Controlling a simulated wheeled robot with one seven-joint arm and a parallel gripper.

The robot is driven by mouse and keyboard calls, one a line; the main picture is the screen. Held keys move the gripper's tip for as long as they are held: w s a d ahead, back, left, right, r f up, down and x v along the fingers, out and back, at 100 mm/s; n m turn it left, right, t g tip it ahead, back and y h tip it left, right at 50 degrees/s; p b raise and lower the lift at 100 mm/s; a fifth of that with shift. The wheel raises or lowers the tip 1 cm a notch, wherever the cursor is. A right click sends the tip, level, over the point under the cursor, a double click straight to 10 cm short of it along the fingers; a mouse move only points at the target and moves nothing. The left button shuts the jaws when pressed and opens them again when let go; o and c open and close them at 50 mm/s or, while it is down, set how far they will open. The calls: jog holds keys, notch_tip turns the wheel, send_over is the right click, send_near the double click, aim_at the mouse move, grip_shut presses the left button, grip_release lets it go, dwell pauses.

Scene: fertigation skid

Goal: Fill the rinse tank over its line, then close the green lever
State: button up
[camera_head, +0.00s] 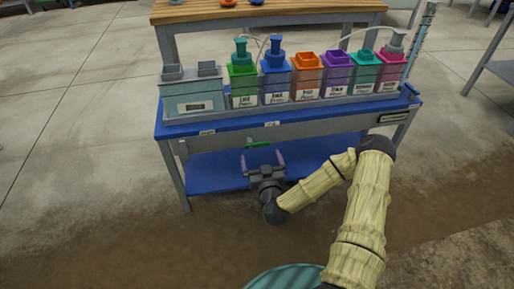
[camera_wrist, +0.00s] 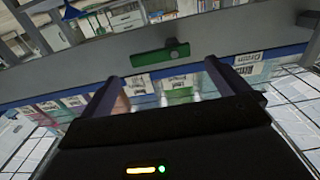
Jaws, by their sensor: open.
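The green lever (camera_head: 258,144) is a short bar under the front edge of the blue bench. In the wrist view the green lever (camera_wrist: 160,55) lies roughly crosswise on a grey rail, just beyond my fingertips. My gripper (camera_head: 264,158) is open and empty in front of it; the fingers (camera_wrist: 161,72) point toward the lever with a gap to it. A wide grey-teal tank (camera_head: 194,97) with a white label stands at the bench's left end; I cannot read whether it is the rinse tank. Its fill line and water level cannot be made out.
Several coloured containers, among them green (camera_head: 242,88), blue (camera_head: 276,83) and orange (camera_head: 307,79), stand in a row on the blue bench (camera_head: 180,128). A blue lower shelf (camera_head: 215,172) is behind my gripper. A wooden-topped table (camera_head: 200,12) stands behind; floor at left is clear.

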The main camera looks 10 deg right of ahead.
aim_at(257, 145)
jog(key=w+b, duration=0.2)
jog(key=w, duration=0.5)
jog(key=shift+w, duration=0.2)
jog(key=c, duration=1.2)
jog(key=shift+c, duration=0.2)
jog(key=shift+w+r, duration=0.1)
jog(key=shift+w, duration=0.05)
